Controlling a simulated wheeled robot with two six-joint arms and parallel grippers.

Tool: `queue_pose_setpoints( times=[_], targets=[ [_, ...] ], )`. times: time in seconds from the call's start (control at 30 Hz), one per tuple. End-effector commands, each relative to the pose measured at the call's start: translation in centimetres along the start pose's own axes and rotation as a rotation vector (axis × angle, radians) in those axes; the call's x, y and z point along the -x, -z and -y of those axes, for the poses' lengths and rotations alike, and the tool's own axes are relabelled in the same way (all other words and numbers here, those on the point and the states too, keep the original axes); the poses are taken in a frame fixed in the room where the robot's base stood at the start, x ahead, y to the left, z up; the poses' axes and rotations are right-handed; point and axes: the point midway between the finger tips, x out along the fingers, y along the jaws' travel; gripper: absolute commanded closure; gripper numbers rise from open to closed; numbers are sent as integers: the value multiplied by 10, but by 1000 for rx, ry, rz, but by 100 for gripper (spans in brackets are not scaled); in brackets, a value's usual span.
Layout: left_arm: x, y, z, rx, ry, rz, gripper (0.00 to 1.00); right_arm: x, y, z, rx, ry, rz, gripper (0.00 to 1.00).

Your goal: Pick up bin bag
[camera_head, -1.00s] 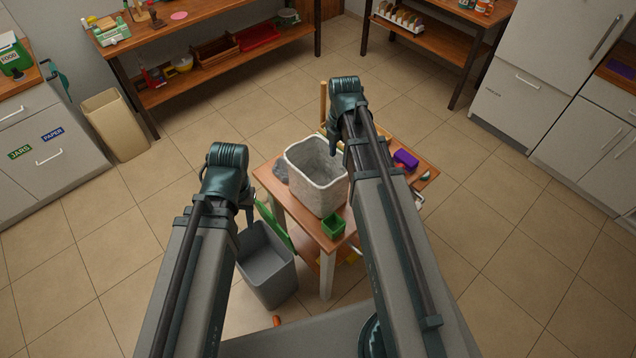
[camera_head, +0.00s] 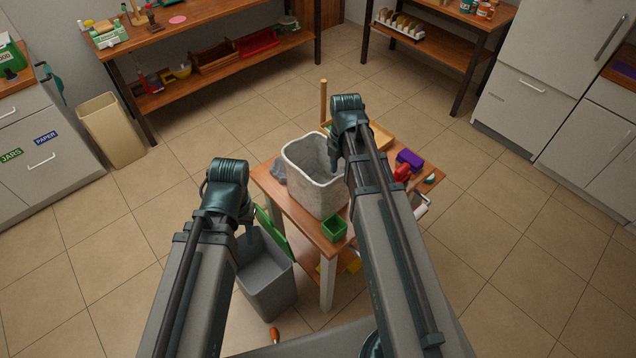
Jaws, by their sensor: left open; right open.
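A dark grey crumpled lump (camera_head: 280,171), which may be the bin bag, lies on the small wooden table (camera_head: 297,215) at its left edge. It sits beside a pale grey speckled bin (camera_head: 316,190) and is partly hidden by it. My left gripper (camera_head: 247,216) is open, to the left of the table and above an open grey bin (camera_head: 267,285) on the floor. My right gripper (camera_head: 334,164) is open, pointing down near the right rim of the speckled bin. Neither holds anything that I can see.
A small green box (camera_head: 334,229), a purple item (camera_head: 409,159) and a red item (camera_head: 402,173) are on the table. A wooden post (camera_head: 323,100) rises behind. A beige bin (camera_head: 112,130) stands far left. The floor at right is clear.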

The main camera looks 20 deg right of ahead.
Motion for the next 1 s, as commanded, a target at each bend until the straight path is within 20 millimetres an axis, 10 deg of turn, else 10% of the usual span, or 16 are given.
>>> queue_pose_setpoints(
  times=[0.47,0.77,1.0],
  targets=[
    [-26,2,-2,1,0,0,55,-26,0,1,0,0,0,50],
    [-26,2,-2,1,0,0,55,-26,0,1,0,0,0,100],
    [-26,2,-2,1,0,0,55,-26,0,1,0,0,0,100]
  ],
)
